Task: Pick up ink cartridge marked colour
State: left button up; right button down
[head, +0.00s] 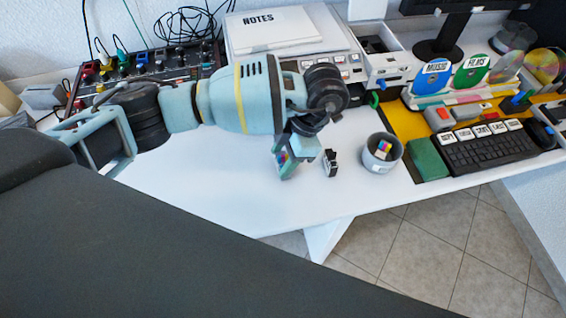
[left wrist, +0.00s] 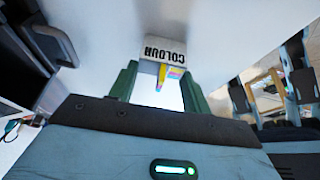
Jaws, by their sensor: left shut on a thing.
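My left gripper (head: 291,163) is over the white desk, between the mixer and the grey cup. In the left wrist view its two green fingers (left wrist: 160,82) are on either side of the ink cartridge marked colour (left wrist: 160,53). The fingers are shut on it. Its white label reads COLOUR upside down, with a multicoloured stripe beside it. In the head view a small multicoloured patch (head: 283,157) shows at the gripper; the rest is hidden. I cannot tell how high the cartridge is above the desk. My right gripper is not in view.
A small black and white item (head: 330,163) stands right of the gripper. The grey cup (head: 397,150) holds a colourful-labelled item. The printer with the NOTES pad (head: 272,30) and the mixer (head: 140,75) are behind. A keyboard (head: 495,148) lies right. The desk's front left is clear.

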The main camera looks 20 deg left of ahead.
aim_at(283, 155)
pick_arm(q)
jog(key=shift+r, duration=0.15)
notch_tip(283, 155, up, 4)
jog(key=shift+w+f, duration=0.1)
jog(key=shift+f, duration=0.05)
jog(key=s+d, duration=0.2)
jog(key=d, duration=0.3)
jog(key=s+d, duration=0.2)
jog(key=d, duration=0.2)
jog(key=s+d+r, duration=0.1)
jog(key=s+d, duration=0.1)
jog(key=d, duration=0.3)
jog(key=shift+s+d+b, duration=0.3)
jog(key=shift+s+d, duration=0.05)
